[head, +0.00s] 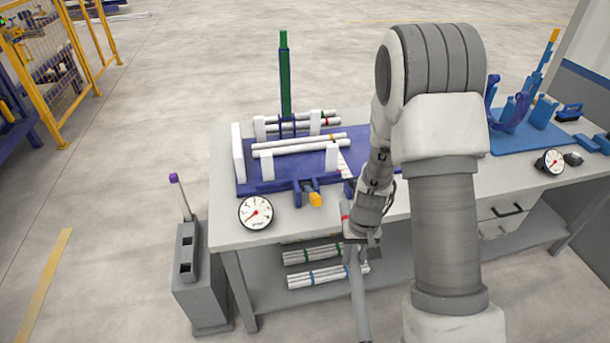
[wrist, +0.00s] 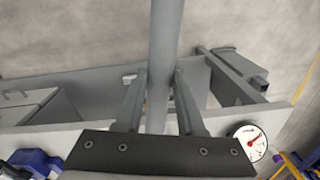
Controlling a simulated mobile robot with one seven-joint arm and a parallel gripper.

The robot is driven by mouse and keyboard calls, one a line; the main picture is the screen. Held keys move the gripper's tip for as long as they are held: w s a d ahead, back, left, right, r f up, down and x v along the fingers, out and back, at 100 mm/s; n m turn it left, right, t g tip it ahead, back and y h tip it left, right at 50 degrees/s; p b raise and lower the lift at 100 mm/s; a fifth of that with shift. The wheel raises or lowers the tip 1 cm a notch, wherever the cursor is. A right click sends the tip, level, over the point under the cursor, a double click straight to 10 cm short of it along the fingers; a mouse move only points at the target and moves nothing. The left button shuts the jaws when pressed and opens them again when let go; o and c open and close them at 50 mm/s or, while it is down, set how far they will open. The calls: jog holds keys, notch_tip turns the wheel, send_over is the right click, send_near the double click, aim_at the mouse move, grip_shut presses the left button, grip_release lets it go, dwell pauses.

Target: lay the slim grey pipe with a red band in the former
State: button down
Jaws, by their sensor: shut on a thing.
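The slim grey pipe (head: 357,290) is held in my gripper (head: 360,244), in front of the table's front edge. Its red band (head: 345,210) shows just above the gripper in the head view. In the wrist view the grey pipe (wrist: 163,50) runs lengthwise between the two fingers of my gripper (wrist: 160,82). The former (head: 245,187) is a blue base with white uprights on the table, left of and beyond my gripper. Several pale pipes (head: 290,149) lie between its uprights, with coloured bands. My arm hides the former's right end.
A round gauge (head: 256,212) lies at the table's front left; it also shows in the wrist view (wrist: 250,141). A green post (head: 285,75) rises behind the former. Bundled pipes (head: 315,277) lie on the lower shelf. A grey stand (head: 199,275) is on the floor left of the table.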

aim_at(360, 269)
notch_tip(360, 269, down, 9)
jog(key=s+b, duration=0.2)
jog(key=r+p, duration=0.6)
jog(key=p, duration=0.1)
jog(key=d+r+p, duration=0.1)
jog(key=r+p, duration=0.2)
jog(key=shift+s+r+p, duration=0.2)
jog(key=shift+s+p, duration=0.1)
jog(key=shift+p, duration=0.05)
jog(key=shift+s+f+b, duration=0.15)
jog(key=shift+f+b, duration=0.45)
jog(key=shift+f, duration=0.05)
